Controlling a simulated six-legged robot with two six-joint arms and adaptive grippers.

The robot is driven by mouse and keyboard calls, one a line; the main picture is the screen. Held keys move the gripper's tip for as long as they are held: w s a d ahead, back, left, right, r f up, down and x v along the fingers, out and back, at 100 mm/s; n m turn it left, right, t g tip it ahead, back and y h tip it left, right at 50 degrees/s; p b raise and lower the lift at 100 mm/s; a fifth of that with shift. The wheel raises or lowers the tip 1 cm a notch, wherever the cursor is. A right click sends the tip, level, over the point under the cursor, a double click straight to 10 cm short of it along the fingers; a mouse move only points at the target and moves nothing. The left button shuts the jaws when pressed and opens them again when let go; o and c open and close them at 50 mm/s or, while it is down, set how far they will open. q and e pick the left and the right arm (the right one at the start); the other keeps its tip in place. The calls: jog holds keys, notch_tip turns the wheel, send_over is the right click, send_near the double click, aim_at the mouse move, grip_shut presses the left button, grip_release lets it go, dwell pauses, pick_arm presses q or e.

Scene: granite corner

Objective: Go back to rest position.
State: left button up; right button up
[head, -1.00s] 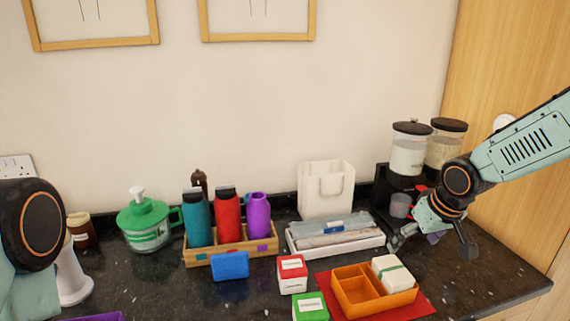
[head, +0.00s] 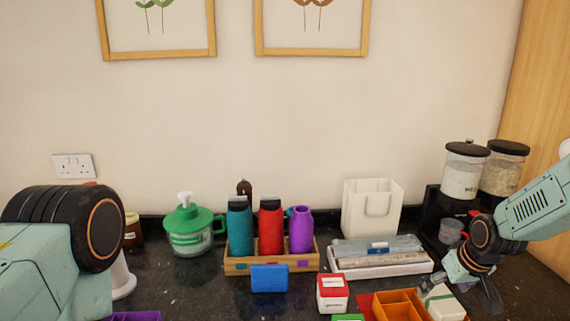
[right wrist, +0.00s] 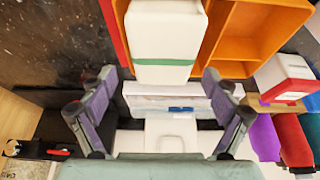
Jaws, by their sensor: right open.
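My right gripper (head: 461,290) is at the lower right of the head view. It is open, with its fingers apart and nothing between them. It hangs near the orange divided tray (head: 396,308) and a white box with a green band (head: 447,307). In the right wrist view the open fingers show at both sides, with the white box (right wrist: 166,35) beyond and above them in the picture. My left arm shows only as a large joint at the left edge of the head view. My left gripper is out of view.
A wooden rack (head: 238,267) holds teal, red and purple bottles. Dispensers (head: 462,180) stand right, by a wooden panel (head: 548,60).

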jog(key=shift+s+r, duration=0.15)
jog(key=shift+r, duration=0.95)
jog(key=shift+f, duration=0.1)
